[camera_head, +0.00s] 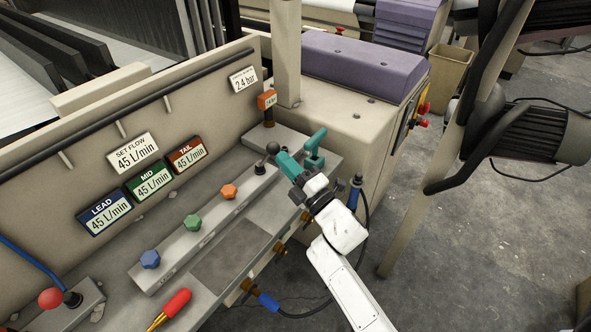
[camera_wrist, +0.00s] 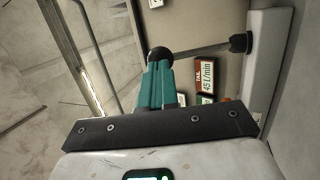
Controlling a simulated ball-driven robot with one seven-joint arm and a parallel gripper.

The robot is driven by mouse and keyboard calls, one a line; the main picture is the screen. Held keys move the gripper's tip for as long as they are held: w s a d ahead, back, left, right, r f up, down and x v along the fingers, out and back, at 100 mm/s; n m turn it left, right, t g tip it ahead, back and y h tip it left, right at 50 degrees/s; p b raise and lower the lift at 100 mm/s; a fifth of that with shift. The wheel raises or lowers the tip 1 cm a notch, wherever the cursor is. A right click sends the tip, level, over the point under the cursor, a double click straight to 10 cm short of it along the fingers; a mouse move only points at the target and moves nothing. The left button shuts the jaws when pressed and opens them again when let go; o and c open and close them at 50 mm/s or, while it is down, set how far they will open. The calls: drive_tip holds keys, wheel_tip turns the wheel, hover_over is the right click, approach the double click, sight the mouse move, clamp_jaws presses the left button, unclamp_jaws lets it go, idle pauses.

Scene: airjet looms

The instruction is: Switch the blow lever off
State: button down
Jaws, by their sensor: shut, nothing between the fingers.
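A lever with a black ball knob (camera_head: 273,148) stands on the grey valve strip, its base (camera_head: 260,168) beyond the orange knob. In the wrist view the ball (camera_wrist: 161,54) is at the end of a thin rod that leads to a dark base (camera_wrist: 239,42). My gripper (camera_head: 284,158) has teal fingers, shut and empty. Their tips are right beside the ball; whether they touch it I cannot tell. In the wrist view the shut fingers (camera_wrist: 160,82) partly cover the ball. No label for the lever is readable.
Blue (camera_head: 150,260), green (camera_head: 193,222) and orange (camera_head: 229,191) knobs line the strip. A teal handle-like object (camera_head: 315,147) stands just right of my fingers. A beige post (camera_head: 287,55) rises behind.

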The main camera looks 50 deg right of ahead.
drive_tip(key=shift+w+r, duration=0.1)
idle(0.4)
drive_tip(key=w+r+g+p, duration=0.1)
drive_tip(key=p, duration=0.3)
drive_tip(key=shift+w+r+y, duration=0.1)
drive_tip(key=shift+r+y, duration=0.2)
drive_tip(key=shift+r, duration=0.1)
drive_tip(key=a+x, duration=0.1)
drive_tip(key=x, duration=1)
drive_tip(key=shift+w+a, duration=0.4)
drive_tip(key=shift+a, duration=0.15)
drive_tip(key=shift+r, duration=0.15)
